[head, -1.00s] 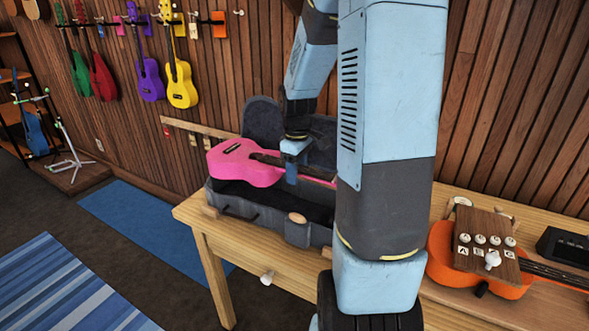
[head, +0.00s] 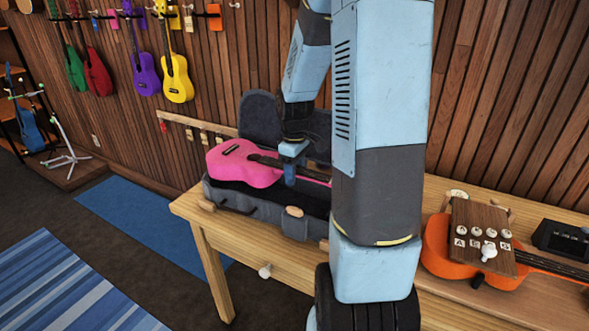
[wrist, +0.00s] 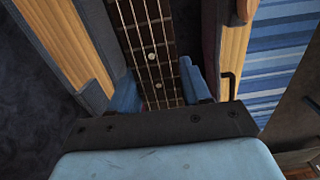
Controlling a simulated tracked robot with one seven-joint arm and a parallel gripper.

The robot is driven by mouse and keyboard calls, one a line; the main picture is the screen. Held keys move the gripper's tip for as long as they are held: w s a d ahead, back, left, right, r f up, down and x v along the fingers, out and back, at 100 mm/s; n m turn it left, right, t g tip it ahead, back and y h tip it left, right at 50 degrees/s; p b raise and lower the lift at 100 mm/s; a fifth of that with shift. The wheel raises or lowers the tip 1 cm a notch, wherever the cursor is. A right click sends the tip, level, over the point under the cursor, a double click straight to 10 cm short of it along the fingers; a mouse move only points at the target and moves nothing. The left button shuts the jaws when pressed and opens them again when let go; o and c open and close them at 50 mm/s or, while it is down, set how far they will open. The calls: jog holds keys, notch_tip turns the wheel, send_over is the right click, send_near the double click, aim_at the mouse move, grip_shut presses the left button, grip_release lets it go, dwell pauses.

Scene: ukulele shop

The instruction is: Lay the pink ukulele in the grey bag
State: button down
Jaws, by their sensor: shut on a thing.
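The pink ukulele (head: 236,168) is over the open grey bag (head: 262,211) on the wooden table, its body at the left end. My gripper (head: 290,172) is shut on its dark neck, reaching down from above. In the wrist view the fretted neck (wrist: 155,55) with its strings runs between my two blue fingers (wrist: 157,85). The bag's lid (head: 262,118) stands open at the back, by the wall. The body's underside dips behind the bag's front rim; whether it touches the bottom is hidden. My arm hides the right end of bag and neck.
An orange ukulele (head: 440,245) lies on the table (head: 190,208) to the right, under a brown board with white knobs. A black box (head: 563,240) is beyond it. Several ukuleles hang on the slatted wall at left.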

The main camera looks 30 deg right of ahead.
jog(key=shift+f, duration=1.8)
jog(key=shift+f, duration=2.2)
jog(key=shift+c, duration=2.2)
grip_release()
jog(key=shift+r, duration=0.1)
jog(key=shift+r, duration=0.95)
jog(key=shift+r, duration=0.2)
